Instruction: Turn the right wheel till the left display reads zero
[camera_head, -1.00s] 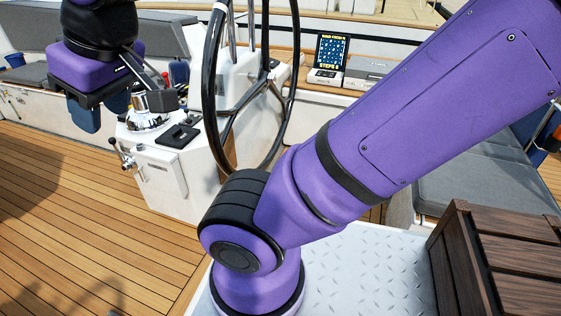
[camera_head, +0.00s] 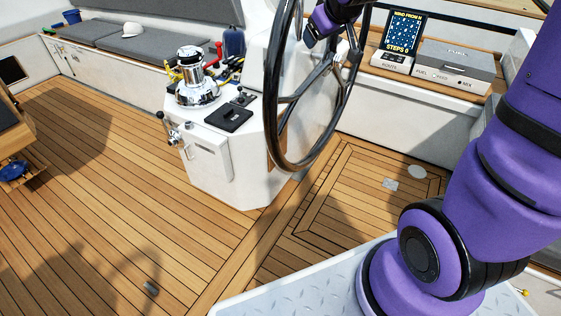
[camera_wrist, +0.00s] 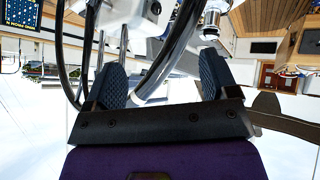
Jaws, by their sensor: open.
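A large black-rimmed steering wheel (camera_head: 270,100) with metal spokes stands upright at the white pedestal in the head view. A small display (camera_head: 403,30) behind it, on the right, reads "WIND FROM" and "STEPS" with a figure too small to be sure of. My gripper (camera_head: 313,36) is at the upper part of the wheel, seen within its ring and partly cut off by the frame top. In the wrist view my gripper (camera_wrist: 161,75) is open. A silver bar shows between the fingers, and the black rim (camera_wrist: 60,45) is at the left; contact cannot be told.
A grey box (camera_head: 455,60) labelled fuel and mix sits right of the display. A chrome winch (camera_head: 192,75) and a black panel (camera_head: 229,117) top the pedestal. Grey cushions (camera_head: 150,45) line the back left bench. The teak deck (camera_head: 110,180) at left is largely clear.

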